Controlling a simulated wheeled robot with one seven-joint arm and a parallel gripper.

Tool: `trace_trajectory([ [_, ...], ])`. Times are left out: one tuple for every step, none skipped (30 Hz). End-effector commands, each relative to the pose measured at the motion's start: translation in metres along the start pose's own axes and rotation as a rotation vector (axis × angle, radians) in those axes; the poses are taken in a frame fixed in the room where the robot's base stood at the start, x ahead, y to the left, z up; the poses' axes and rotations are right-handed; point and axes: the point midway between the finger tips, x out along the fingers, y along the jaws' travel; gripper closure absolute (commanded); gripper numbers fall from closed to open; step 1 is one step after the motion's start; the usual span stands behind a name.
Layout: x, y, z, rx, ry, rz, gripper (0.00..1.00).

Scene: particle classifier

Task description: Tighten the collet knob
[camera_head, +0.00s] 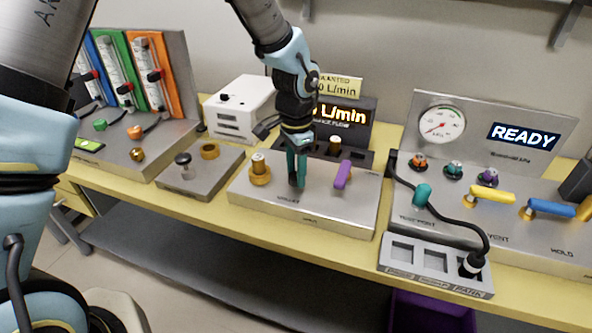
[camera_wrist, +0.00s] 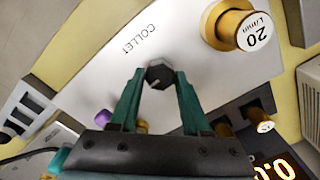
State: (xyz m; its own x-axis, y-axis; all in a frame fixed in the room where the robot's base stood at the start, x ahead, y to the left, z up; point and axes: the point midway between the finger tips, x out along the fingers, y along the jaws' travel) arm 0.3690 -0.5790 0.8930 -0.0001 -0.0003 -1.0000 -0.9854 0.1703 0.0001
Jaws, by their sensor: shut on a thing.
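The collet knob is a small dark faceted knob (camera_wrist: 159,74) on the silver panel (camera_head: 250,196), close to the printed word COLLET in the wrist view. My gripper (camera_wrist: 158,82) has its two green fingertips closed around this knob, one on each side. In the head view my gripper (camera_head: 296,180) points straight down at the middle of the silver panel. The knob is hidden behind the fingers there.
A brass fitting marked 20 L/min (camera_wrist: 232,26) stands beside the knob; it also shows in the head view (camera_head: 260,170). A purple lever (camera_head: 343,174) is on the panel's right. A lit display (camera_head: 345,115) stands behind. Right is a panel with a gauge (camera_head: 441,125) and READY screen (camera_head: 524,136).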

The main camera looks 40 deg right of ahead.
Motion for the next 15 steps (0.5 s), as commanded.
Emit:
trace_trajectory([
  [0.0001, 0.0001, 0.0007, 0.004, -0.002, 0.001, 1.00],
  [0.0001, 0.0001, 0.0007, 0.005, -0.002, 0.001, 1.00],
  [0.0002, 0.0000, 0.0007, 0.006, -0.002, 0.001, 1.00],
  [0.0002, 0.0000, 0.0007, 0.007, -0.002, 0.000, 1.00],
  [0.0002, 0.0000, 0.0007, 0.007, -0.002, 0.000, 1.00],
  [0.0002, 0.0000, 0.0008, 0.007, -0.002, 0.000, 1.00],
  [0.0003, 0.0000, 0.0008, 0.007, -0.002, 0.000, 1.00],
  [0.0003, 0.0000, 0.0008, 0.007, -0.002, 0.000, 1.00],
  [0.0003, 0.0000, 0.0008, 0.006, -0.002, 0.000, 1.00],
  [0.0003, 0.0000, 0.0008, 0.006, -0.002, 0.000, 1.00],
  [0.0003, 0.0000, 0.0008, 0.006, -0.002, 0.001, 1.00],
  [0.0003, 0.0000, 0.0009, 0.006, -0.002, 0.001, 1.00],
  [0.0003, 0.0000, 0.0009, 0.006, -0.002, 0.001, 0.51],
  [0.0003, 0.0000, 0.0009, 0.006, -0.002, 0.001, 0.48],
  [0.0003, 0.0000, 0.0008, 0.006, -0.002, 0.001, 0.43],
])
